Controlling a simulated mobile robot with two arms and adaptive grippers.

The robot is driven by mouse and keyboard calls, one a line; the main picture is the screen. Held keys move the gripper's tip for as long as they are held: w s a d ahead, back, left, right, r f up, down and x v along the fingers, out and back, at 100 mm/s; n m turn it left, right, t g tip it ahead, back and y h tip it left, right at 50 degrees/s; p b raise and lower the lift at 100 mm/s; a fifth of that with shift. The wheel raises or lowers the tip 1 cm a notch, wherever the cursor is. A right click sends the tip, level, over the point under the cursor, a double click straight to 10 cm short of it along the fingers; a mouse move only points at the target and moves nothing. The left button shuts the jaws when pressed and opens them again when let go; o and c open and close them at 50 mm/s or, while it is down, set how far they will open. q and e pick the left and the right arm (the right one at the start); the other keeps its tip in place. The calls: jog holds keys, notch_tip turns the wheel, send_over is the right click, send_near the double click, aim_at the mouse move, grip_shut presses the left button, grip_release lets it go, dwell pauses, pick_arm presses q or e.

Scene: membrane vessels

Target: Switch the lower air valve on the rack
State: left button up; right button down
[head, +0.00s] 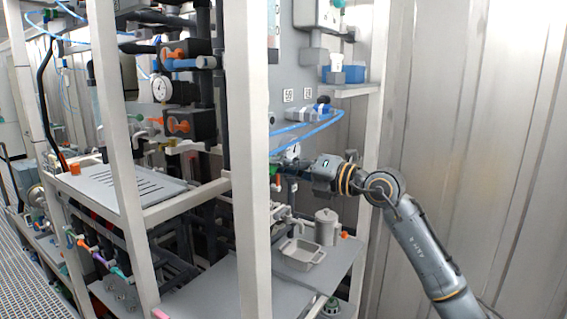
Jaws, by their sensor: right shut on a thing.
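My right gripper (284,172) reaches in from the right, behind the white front post of the rack. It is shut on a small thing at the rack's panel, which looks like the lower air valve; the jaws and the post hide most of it. A small green piece (274,170) shows at the fingertips. Above it, a grey air fitting (300,114) with blue hoses (318,130) sits on the panel. Which way the valve is turned cannot be told. My left gripper is not in view.
The white rack post (247,150) stands just left of the gripper. Below, a shelf (335,262) holds a metal jug (326,227) and a small tray (299,254). Blue containers (345,74) stand on a shelf above. A corrugated wall (480,120) is at the right.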

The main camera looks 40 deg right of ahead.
jog(key=shift+m+p, duration=2.2)
jog(key=shift+m, duration=1.2)
jog(key=c, duration=1.4)
grip_release()
jog(key=shift+d, duration=0.1)
jog(key=v, duration=1.2)
jog(key=shift+f, duration=0.1)
